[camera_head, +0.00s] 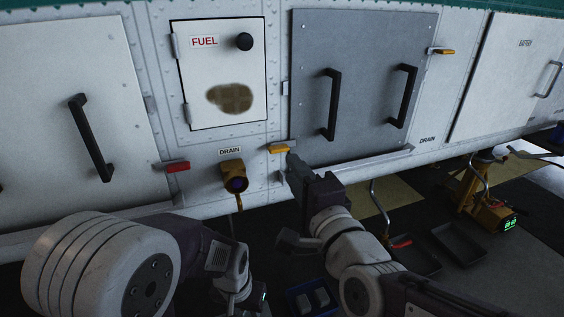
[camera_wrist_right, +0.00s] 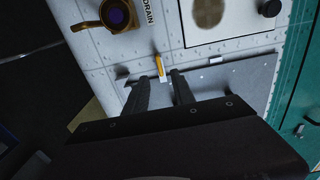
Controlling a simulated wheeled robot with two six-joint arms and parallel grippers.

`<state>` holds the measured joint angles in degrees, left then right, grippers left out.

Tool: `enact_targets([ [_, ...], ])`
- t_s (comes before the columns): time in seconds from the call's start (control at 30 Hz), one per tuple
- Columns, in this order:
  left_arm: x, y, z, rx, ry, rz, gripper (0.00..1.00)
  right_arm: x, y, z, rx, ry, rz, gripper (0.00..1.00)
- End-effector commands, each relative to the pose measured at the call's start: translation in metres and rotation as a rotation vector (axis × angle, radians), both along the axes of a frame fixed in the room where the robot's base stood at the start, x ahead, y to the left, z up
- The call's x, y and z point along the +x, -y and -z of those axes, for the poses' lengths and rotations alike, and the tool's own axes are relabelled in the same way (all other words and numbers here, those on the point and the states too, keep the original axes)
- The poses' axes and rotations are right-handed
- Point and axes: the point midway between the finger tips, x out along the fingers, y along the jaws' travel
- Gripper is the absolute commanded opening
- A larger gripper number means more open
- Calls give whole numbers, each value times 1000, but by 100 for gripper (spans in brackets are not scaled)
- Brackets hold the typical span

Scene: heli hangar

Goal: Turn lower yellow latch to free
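The lower yellow latch (camera_head: 279,148) sits at the lower left corner of the grey panel (camera_head: 346,110), its handle lying about level. In the right wrist view the yellow latch (camera_wrist_right: 158,66) is just beyond the fingertips, roughly in line with the gap between them. My right gripper (camera_head: 291,157) is close to the latch's right end in the head view; contact cannot be made out. In the wrist view the two fingers of this gripper (camera_wrist_right: 160,77) are apart with nothing held. My left arm's wrist shows at the bottom, but its fingers do not.
Another yellow latch (camera_head: 444,51) is at the panel's upper right. A red latch (camera_head: 175,166) and a brass drain fitting (camera_head: 234,177) are to the left, below the fuel door (camera_head: 221,75). The panel has two black handles. A yellow jack (camera_head: 484,195) stands on the floor at right.

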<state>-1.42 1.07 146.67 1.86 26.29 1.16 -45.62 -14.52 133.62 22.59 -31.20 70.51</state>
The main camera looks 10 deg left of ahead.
Motion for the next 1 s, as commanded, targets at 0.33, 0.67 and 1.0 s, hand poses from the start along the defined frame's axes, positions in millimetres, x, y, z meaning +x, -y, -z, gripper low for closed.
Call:
enact_targets([
  [0.33, 0, 0, 14, 0, 0, 0, 36, 57, -37, 3, -3, -1, 1, 31],
  [0.67, 0, 0, 15, 0, 0, 0, 36, 69, -46, 1, -3, -1, 0, 31],
  [1.0, 0, 0, 15, 0, 0, 0, 36, 69, -46, 1, -3, -1, 0, 0],
])
